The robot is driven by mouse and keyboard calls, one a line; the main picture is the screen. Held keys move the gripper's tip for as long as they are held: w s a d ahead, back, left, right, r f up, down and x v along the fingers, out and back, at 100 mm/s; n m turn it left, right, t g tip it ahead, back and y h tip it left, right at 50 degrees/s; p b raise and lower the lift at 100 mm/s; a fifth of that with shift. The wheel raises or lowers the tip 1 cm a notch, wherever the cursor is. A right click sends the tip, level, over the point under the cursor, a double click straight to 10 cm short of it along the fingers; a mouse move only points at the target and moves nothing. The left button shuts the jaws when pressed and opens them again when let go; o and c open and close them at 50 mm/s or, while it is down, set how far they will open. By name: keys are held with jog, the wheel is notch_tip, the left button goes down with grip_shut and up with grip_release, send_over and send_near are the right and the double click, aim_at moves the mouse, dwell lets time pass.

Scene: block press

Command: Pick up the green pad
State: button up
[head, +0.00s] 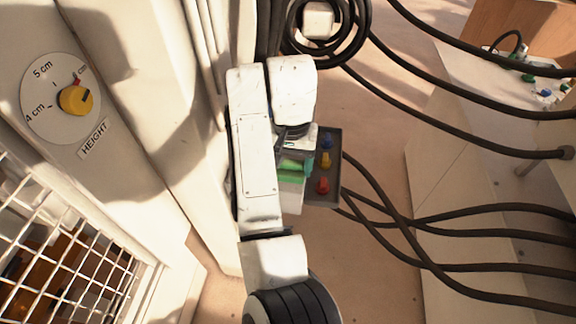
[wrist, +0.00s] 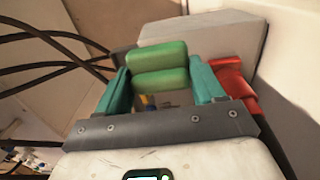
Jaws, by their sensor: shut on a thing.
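The green pad (wrist: 160,80) shows in the wrist view as two green bands, one above the other. It sits between the two teal fingers of my gripper (wrist: 158,68), which is shut on it. In the head view the green pad (head: 292,168) shows below my gripper, partly hidden by my arm. A pale grey block (wrist: 205,38) is right behind the pad in the wrist view. I cannot tell whether the pad touches it.
A dark grey panel (head: 333,190) with blue, yellow and red knobs stands just right of the pad. A red part (wrist: 232,78) is close to the right finger. Black cables (head: 480,212) run across the right side. A height dial (head: 60,98) is on the left wall.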

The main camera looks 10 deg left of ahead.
aim_at(297, 161)
jog(key=s+d+r+p, duration=0.6)
jog(key=s+r+p, duration=0.2)
jog(key=s, duration=0.3)
jog(key=o, duration=0.5)
jog(key=shift+c, duration=0.2)
jog(key=c, duration=0.4)
jog(key=shift+o, duration=0.2)
jog(key=shift+w+r, duration=0.1)
jog(key=shift+w, duration=0.05)
